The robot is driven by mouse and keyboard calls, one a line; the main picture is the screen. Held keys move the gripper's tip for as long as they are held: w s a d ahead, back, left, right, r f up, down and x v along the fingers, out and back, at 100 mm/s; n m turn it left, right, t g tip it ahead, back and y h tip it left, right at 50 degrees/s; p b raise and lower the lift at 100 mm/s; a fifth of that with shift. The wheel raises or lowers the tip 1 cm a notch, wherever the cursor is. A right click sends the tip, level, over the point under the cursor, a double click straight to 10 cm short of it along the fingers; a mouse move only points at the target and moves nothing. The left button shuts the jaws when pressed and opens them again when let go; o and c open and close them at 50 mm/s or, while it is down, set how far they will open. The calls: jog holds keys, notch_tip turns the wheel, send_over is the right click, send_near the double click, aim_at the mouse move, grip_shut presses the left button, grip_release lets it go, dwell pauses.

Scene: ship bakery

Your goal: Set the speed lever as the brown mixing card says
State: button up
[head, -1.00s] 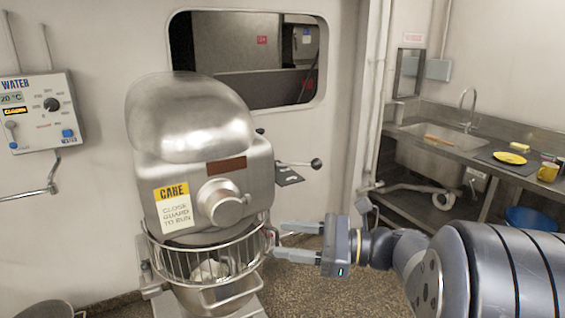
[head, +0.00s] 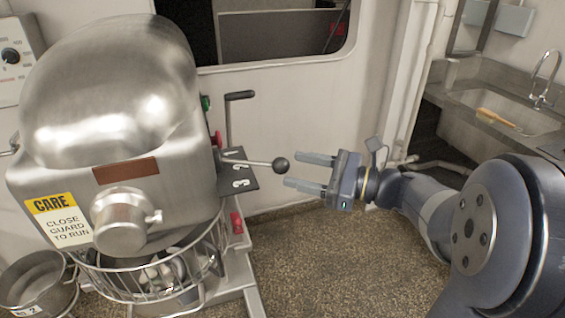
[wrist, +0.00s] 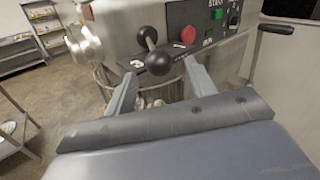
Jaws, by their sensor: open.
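The speed lever (head: 250,163) is a thin metal rod with a black ball knob (head: 281,165). It sticks out from the mixer's right side over a dark plate (head: 238,185) with white numbers; a 3 shows below the rod. My gripper (head: 292,170) is open and empty, just right of the knob, its fingers pointing at it. In the wrist view the dark knob (wrist: 159,63) appears between the fingertips (wrist: 160,72), with no grip on it. A brown plate (head: 127,170) on the mixer's front shows no readable text; I cannot tell whether it is the mixing card.
The steel mixer (head: 115,100) with its wire guard (head: 150,282) fills the left. A red button (wrist: 187,34) and green button (wrist: 209,42) sit near the lever. A black-handled crank (head: 238,96) rises behind it. The sink (head: 500,118) is at right. Floor below my gripper is clear.

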aim_at(282, 166)
jog(key=shift+p+x, duration=0.3)
jog(key=shift+x, duration=1.95)
jog(key=shift+c, duration=0.3)
grip_shut()
